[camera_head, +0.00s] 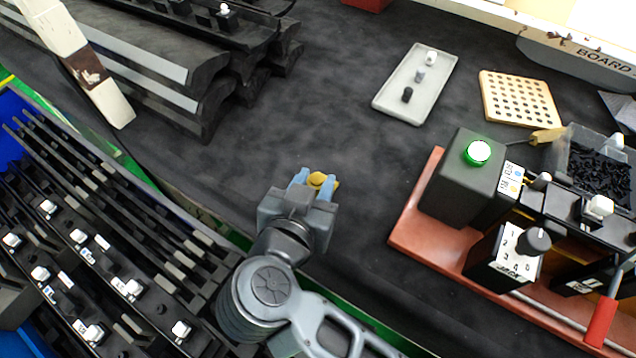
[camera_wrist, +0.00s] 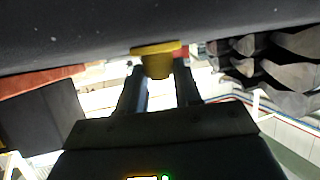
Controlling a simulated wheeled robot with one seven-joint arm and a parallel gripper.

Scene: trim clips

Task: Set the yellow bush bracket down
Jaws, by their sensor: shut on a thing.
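The yellow bush bracket (camera_head: 317,180) is between the two blue fingertips of my gripper (camera_head: 313,182) in the head view. The gripper is shut on it, over or at the dark mat (camera_head: 290,130). In the wrist view the yellow bracket (camera_wrist: 158,60) shows a wide flange and a narrower body between the fingers (camera_wrist: 160,85). Its flange lies close to the dark surface (camera_wrist: 120,30); I cannot tell whether it touches.
A grey tray (camera_head: 417,84) with small pegs and a perforated tan board (camera_head: 519,99) lie at the back right. A red-brown base (camera_head: 415,222) carries a dark box with a lit green button (camera_head: 478,152). Black trim parts (camera_head: 190,90) are stacked upper left. The mat's middle is clear.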

